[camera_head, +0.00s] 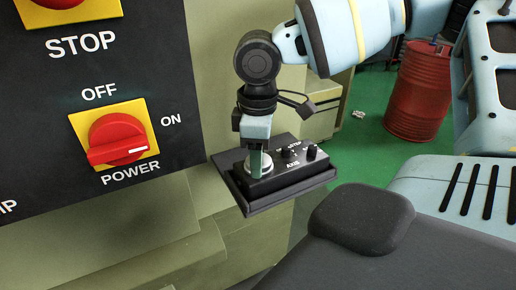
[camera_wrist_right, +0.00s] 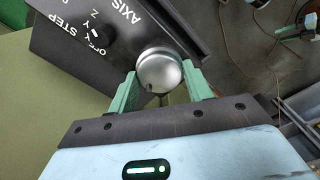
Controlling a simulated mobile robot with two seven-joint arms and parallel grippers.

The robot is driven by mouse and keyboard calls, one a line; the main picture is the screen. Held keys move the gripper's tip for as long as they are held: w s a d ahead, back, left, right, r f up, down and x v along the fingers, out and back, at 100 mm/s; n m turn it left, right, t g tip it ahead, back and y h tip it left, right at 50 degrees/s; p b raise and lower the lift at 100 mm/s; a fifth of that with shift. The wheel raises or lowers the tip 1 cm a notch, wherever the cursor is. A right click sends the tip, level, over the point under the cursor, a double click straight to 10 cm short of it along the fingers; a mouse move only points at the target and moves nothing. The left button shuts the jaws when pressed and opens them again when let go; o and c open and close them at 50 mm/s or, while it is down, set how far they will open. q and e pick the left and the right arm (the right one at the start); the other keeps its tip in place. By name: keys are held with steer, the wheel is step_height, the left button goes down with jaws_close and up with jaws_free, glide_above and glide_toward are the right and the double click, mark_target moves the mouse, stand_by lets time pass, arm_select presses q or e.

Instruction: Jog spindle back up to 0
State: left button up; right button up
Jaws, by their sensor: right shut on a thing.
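The black jog control box (camera_head: 290,179) sits on a small black shelf (camera_head: 268,207) beside the machine. It has small black knobs with STEP and AXIS labels. A round silver jog dial (camera_head: 261,171) stands at its left end. My right gripper (camera_head: 256,164) reaches down from above and is shut on the dial. In the right wrist view, the silver dial (camera_wrist_right: 160,70) lies between the two green fingers of my right gripper (camera_wrist_right: 160,88). The box's lettering also shows there. No spindle or position readout is in view. My left gripper is not in view.
A dark machine panel (camera_head: 60,180) at left carries a red rotary POWER switch (camera_head: 117,139) on a yellow plate and a STOP control above it. A red barrel (camera_head: 420,90) stands on the green floor (camera_head: 372,135) behind. The air right of the shelf looks clear.

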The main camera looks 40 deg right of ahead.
steer(key=o, duration=1)
steer(key=shift+r, duration=3.95)
steer(key=shift+f, duration=0.1)
